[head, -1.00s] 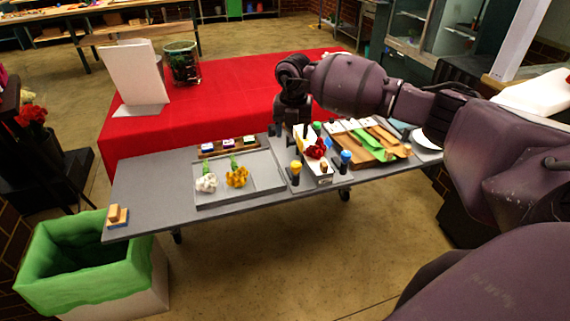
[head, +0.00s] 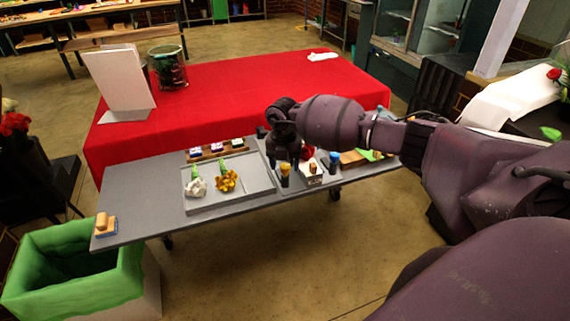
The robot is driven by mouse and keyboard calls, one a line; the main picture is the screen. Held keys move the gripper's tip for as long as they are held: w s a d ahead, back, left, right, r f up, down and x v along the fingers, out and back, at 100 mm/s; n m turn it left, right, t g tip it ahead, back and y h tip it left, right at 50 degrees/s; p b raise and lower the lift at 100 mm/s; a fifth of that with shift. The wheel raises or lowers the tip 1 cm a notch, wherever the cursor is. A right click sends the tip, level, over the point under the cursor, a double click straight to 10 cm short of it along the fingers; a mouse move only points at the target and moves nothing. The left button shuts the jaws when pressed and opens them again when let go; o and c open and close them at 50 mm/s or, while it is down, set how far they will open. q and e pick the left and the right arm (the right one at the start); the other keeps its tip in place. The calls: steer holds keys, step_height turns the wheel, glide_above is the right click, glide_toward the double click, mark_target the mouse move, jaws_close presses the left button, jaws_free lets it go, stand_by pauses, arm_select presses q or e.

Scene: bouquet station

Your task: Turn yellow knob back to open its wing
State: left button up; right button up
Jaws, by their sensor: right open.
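The yellow knob (head: 285,169) stands on a dark post at the front edge of the grey table, left of the white holder (head: 313,180). My right gripper (head: 284,160) points down right at the yellow knob. It is open; its fingers are dark and small here, and I cannot tell whether they touch the knob. A blue knob (head: 333,156) stands on the holder's right side. A red flower (head: 307,152) lies in the holder, partly behind my gripper. The wings are too small and too covered to tell their positions. My left gripper is not in view.
A grey tray (head: 228,203) with a white and a yellow flower lies to the left. A wooden rack (head: 217,155) stands behind it. My right arm covers much of the table's right part.

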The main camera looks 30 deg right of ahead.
steer(key=shift+f, duration=0.2)
steer(key=c, duration=0.9)
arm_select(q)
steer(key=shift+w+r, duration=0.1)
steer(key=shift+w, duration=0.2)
